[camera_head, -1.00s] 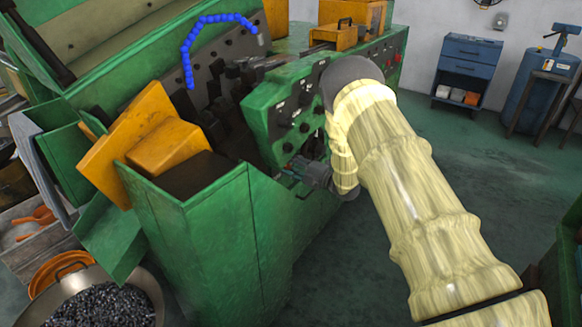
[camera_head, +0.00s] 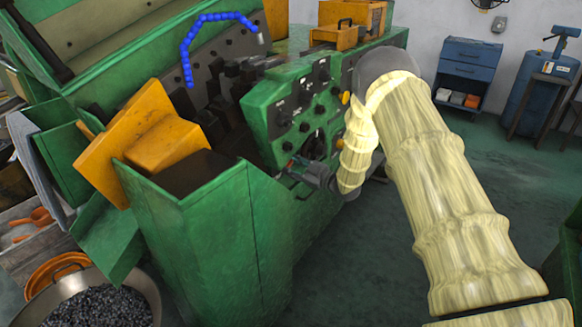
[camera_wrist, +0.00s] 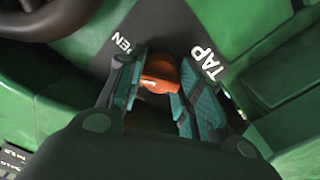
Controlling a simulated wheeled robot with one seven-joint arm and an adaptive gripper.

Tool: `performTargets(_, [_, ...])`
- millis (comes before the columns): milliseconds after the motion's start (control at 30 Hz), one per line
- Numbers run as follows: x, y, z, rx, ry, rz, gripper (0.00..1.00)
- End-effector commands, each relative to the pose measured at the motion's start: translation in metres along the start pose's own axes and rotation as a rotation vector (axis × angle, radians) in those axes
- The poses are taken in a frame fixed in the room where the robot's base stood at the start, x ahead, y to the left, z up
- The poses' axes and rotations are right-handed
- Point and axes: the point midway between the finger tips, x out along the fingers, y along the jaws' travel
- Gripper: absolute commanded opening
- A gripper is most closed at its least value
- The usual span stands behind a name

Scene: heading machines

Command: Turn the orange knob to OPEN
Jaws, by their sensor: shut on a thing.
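In the wrist view, the orange knob (camera_wrist: 158,72) sits on a dark plate (camera_wrist: 178,28) with white lettering. The word TAP shows right of the knob, and part of a word ending in "PEN" shows at its upper left. My gripper (camera_wrist: 160,85) is shut on the knob, with one teal-padded finger on each side. The knob's lower part is hidden by the fingers and the gripper body. In the head view, my gripper (camera_head: 300,170) is small and dark at the green machine's control panel (camera_head: 290,110); the knob cannot be made out there.
The green machine (camera_head: 220,240) fills the left and middle, with an orange hopper (camera_head: 150,145) and a blue hose (camera_head: 188,50) on it. A bowl of dark parts (camera_head: 105,305) stands at lower left. Open floor lies right of my arm, before a blue cabinet (camera_head: 468,65).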

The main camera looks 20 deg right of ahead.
Motion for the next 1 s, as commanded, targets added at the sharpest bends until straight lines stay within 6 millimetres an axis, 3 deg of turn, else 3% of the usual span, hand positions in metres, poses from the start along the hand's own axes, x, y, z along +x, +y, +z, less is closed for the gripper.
performTargets(500, [-0.0008,0.0004,0.0006,0.391,-0.001,0.001,0.11])
performTargets(1000, [-0.0002,0.0003,0.0002,0.499,0.000,0.001,0.11])
